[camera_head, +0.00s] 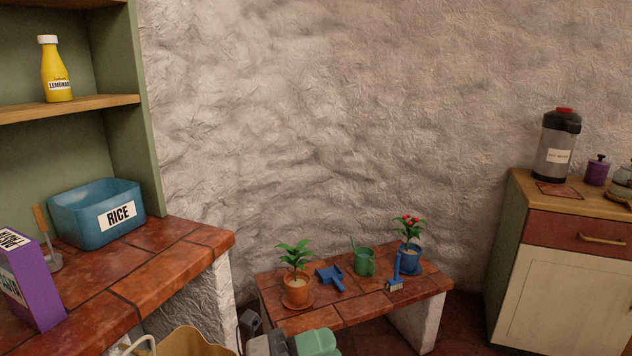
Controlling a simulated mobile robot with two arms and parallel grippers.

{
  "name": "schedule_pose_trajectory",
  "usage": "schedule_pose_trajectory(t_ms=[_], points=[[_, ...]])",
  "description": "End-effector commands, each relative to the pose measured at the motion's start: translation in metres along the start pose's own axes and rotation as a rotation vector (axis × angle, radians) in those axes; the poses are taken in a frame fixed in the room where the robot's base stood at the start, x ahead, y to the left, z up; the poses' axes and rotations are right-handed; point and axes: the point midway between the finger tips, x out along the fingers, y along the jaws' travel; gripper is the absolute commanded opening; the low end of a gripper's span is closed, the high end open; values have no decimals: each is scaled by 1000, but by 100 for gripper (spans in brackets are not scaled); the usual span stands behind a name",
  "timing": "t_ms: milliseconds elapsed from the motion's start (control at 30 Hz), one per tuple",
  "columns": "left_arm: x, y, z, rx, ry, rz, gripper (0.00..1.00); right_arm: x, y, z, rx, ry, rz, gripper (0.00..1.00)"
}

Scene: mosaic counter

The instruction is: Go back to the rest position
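Neither of my grippers shows clearly in the head view, and no fingertips can be made out. Grey and green rounded shapes are cut off by the bottom edge, in front of the low tiled bench (341,319); I cannot tell whether they are part of me. The tiled counter (178,249) at the left and the bench have no gripper over them.
The counter holds a blue RICE bin (75,218) and a purple box (38,292). The bench holds two potted plants, in orange (296,289) and blue (411,261) pots, a green watering can (364,262) and blue tools. A cabinet (560,285) stands right.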

Motion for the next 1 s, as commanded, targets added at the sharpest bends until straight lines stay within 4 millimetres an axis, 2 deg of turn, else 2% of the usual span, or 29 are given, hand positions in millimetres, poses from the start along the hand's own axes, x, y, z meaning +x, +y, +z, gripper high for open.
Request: schedule_pose_trajectory(t_ms=[100, 200, 267, 333, 433, 533, 600, 700, 833, 1000], points=[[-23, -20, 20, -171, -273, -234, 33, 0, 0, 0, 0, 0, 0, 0], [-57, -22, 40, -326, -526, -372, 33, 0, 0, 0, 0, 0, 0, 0], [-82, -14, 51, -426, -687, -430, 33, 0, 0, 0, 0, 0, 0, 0], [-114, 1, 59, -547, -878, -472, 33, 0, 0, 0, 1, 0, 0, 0], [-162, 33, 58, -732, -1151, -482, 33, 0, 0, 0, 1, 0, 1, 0], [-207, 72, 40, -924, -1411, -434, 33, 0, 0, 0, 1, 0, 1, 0], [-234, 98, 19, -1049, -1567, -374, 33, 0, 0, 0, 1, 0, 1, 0], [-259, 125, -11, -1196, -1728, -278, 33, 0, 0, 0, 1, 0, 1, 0], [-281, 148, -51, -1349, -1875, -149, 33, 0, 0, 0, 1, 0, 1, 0], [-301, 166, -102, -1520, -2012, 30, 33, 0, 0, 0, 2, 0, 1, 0]])
